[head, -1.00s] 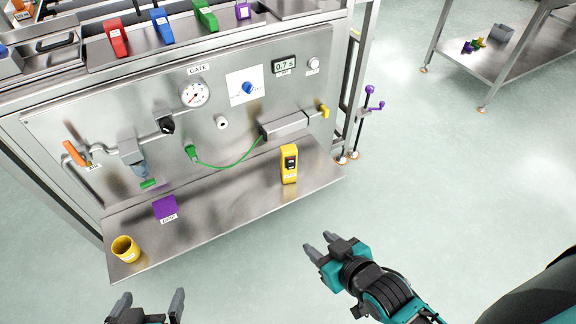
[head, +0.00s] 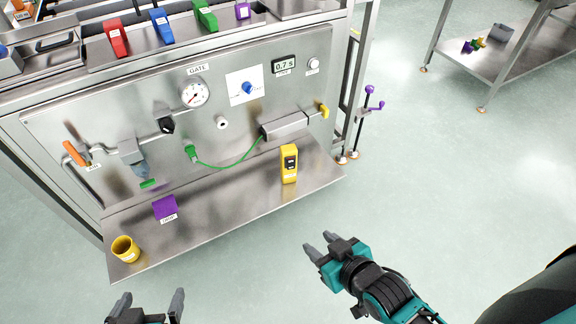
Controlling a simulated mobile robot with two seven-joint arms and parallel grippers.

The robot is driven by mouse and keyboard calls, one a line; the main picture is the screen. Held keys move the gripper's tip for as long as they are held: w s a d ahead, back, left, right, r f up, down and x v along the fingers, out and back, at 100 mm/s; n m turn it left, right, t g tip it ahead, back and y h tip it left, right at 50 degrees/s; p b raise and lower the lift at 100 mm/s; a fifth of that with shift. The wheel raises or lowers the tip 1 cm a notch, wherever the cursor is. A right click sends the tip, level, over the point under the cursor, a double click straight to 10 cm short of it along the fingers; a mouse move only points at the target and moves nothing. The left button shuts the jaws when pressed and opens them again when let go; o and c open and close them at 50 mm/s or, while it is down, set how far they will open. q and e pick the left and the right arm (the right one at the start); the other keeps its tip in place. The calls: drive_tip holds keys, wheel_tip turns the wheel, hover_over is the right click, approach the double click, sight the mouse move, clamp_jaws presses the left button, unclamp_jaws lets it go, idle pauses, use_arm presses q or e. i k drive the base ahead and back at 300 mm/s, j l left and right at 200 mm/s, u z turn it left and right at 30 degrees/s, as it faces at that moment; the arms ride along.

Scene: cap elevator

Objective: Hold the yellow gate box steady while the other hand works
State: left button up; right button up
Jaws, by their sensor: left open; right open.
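The yellow gate box (head: 289,164) stands upright on the steel shelf (head: 235,212), towards its right end. It has a dark panel with a small red part on its front. My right gripper (head: 317,245) is open and empty, below and to the right of the box, over the floor and apart from the shelf. My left gripper (head: 147,301) is open and empty at the bottom edge, in front of the shelf and well left of the box. Part of the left gripper is cut off by the frame.
A yellow cup (head: 125,249) and a purple block (head: 165,207) are on the shelf's left part. Behind rises a steel panel with a gauge (head: 194,92), a green cable (head: 228,166) and an orange-handled valve (head: 75,153). The shelf's middle is clear.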

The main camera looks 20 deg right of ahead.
sight(290, 161)
drive_tip(key=i+l, duration=0.2)
drive_tip(key=l, duration=0.15)
drive_tip(key=i+l+u, duration=0.1)
drive_tip(key=l, duration=0.25)
drive_tip(key=i+l+u, duration=0.1)
drive_tip(key=i+l, duration=0.3)
drive_tip(key=l, duration=0.35)
drive_tip(key=i+l+u, duration=0.1)
drive_tip(key=l, duration=0.25)
